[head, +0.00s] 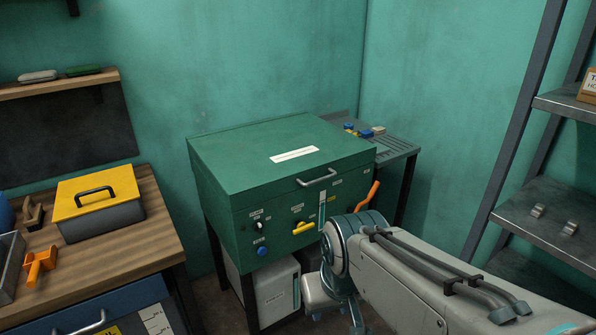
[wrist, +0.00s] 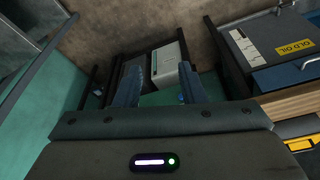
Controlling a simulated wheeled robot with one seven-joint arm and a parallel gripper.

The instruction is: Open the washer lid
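The washer (head: 285,195) is a green metal box on dark legs in the head view. Its lid (head: 250,145) is flat and shut, with a white label on top. A light metal handle (head: 318,178) is on the lid's front edge. My gripper (wrist: 158,85) shows in the wrist view with its two fingers apart and nothing between them. A strip of green and a blue knob show beyond the fingers. In the head view my arm comes in from the lower right, in front of the washer's right front; the fingertips cannot be made out there.
A workbench (head: 150,230) at left holds a yellow-lidded toolbox (head: 100,205) and an orange tool. A side shelf (head: 395,146) with small parts adjoins the washer's right. A white canister (head: 276,290) stands below it. Metal shelving (head: 550,215) is at right.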

